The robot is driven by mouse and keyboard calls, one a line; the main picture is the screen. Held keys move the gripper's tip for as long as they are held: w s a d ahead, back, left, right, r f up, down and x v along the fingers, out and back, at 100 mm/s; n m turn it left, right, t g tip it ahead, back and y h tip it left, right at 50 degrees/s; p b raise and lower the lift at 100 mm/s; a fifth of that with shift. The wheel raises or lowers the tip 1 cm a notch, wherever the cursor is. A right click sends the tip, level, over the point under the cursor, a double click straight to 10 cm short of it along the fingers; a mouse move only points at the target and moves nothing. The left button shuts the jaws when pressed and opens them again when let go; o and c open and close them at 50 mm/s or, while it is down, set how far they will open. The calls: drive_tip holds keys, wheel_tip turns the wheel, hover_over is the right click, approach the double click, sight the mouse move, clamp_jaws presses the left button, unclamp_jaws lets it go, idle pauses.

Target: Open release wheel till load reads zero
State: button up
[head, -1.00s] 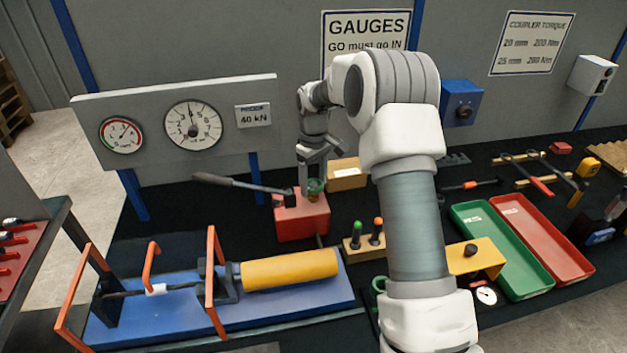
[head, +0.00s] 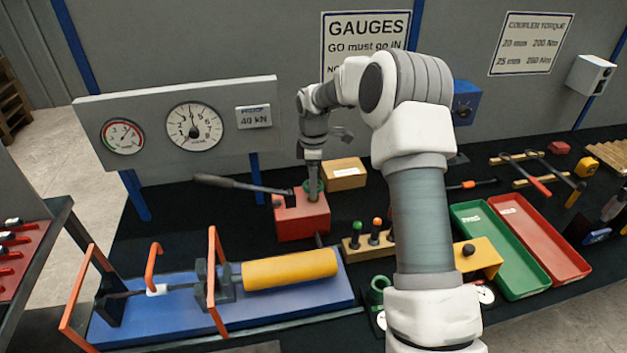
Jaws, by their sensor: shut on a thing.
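The green release wheel (head: 321,187) sits on top of the red pump block (head: 302,216). My gripper (head: 314,188) comes down from above and is shut on the wheel, which is partly hidden by the fingers. The load gauge (head: 194,126) is the larger white dial on the grey panel; its needle points nearly straight up, well off the low end of the scale. A smaller dial with a red arc (head: 123,137) is to its left; its needle points to the upper right.
A dark pump lever (head: 240,185) reaches left from the pump block. The yellow cylinder (head: 290,269) lies on the blue bed (head: 262,305) in front, with orange guard frames (head: 215,280). Green and red trays (head: 500,250) are at right.

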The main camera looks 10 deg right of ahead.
drive_tip(key=shift+r+n, duration=0.1)
drive_tip(key=shift+n, duration=0.2)
drive_tip(key=o, duration=1.4)
drive_tip(key=shift+c, duration=0.2)
wheel_tip(320, 180, up, 17)
drive_tip(key=shift+r, duration=0.2)
